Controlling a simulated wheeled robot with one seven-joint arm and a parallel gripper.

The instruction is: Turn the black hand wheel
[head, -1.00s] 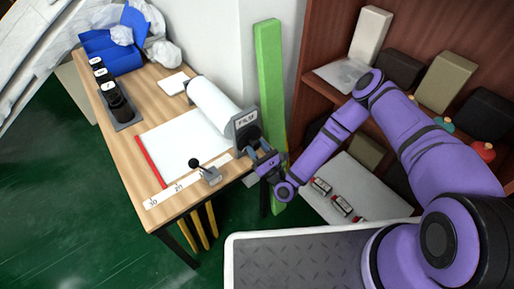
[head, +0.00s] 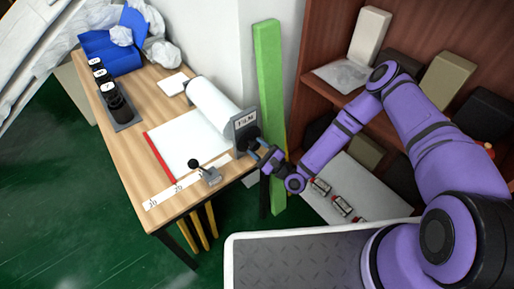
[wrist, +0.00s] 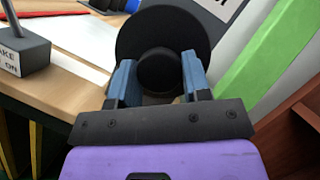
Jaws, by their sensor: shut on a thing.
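The black hand wheel (head: 246,137) sits on the end of the film roll's holder, just below the grey FILM plate (head: 246,120) at the table's right edge. In the wrist view it is a wide black disc (wrist: 135,30) with a round black hub (wrist: 158,70) in front. My gripper (wrist: 157,82) has one blue-grey finger on each side of the hub and is shut on it. In the head view my gripper (head: 266,157) reaches the wheel from the lower right and partly hides it.
The white film roll (head: 214,104) lies on the wooden table behind the plate. A small black-knobbed lever (head: 205,172) stands left of my gripper. A green post (head: 268,90) rises close by on the right, in front of the brown shelf (head: 325,40).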

